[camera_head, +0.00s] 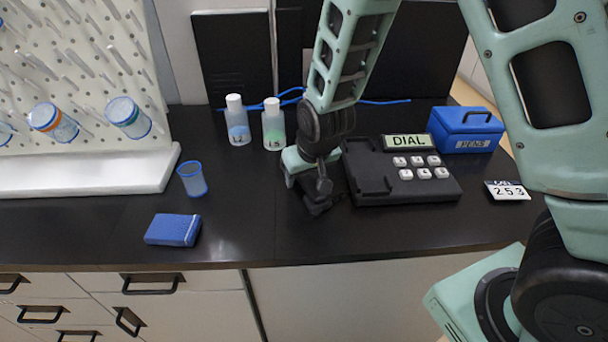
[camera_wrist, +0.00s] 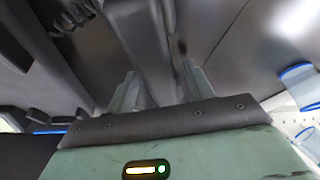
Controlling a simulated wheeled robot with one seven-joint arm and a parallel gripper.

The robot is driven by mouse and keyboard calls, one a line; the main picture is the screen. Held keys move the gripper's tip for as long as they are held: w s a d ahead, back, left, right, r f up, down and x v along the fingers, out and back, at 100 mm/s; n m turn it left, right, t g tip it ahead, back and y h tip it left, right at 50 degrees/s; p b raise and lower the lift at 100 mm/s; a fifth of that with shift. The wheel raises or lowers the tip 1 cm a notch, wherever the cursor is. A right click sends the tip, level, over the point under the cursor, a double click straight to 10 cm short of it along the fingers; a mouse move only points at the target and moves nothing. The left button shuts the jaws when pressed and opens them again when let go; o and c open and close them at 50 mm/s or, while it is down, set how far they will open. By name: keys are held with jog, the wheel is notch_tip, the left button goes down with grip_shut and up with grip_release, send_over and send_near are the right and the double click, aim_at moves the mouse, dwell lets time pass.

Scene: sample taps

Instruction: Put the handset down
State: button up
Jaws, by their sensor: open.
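The black desk phone (camera_head: 405,190) with a "DIAL" display and white keys sits on the dark bench. The left part of its top, a cradle (camera_head: 368,172), shows bare. My gripper (camera_head: 316,200) is low over the bench, just left of the phone. In the wrist view, a long dark bar that looks like the handset (camera_wrist: 142,38) runs between the two fingers of my open gripper (camera_wrist: 160,88). I cannot tell whether the fingers touch it. In the head view, the handset is hard to tell apart from the dark gripper and bench.
Two capped bottles (camera_head: 238,122) (camera_head: 273,126) stand behind my gripper, near a blue cable. A blue box (camera_head: 466,128) and a number card (camera_head: 507,191) are right of the phone. A blue cup (camera_head: 192,179), blue case (camera_head: 172,229) and pegboard rack (camera_head: 80,175) are left. The front bench is clear.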

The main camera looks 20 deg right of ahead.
jog(key=p+v, duration=0.1)
jog(key=v, duration=0.9)
jog(key=shift+s+r+p, duration=0.2)
jog(key=shift+r+p, duration=0.15)
jog(key=s+a+r+n+g, duration=0.2)
jog(key=s+a+n, duration=0.1)
jog(key=s, duration=0.8)
jog(key=s+a+r+n+g, duration=0.2)
jog(key=s+a+r+n, duration=0.1)
jog(key=s, duration=0.8)
jog(key=shift+s+a+n, duration=0.25)
jog(key=shift+s+n, duration=0.1)
jog(key=shift+n, duration=0.15)
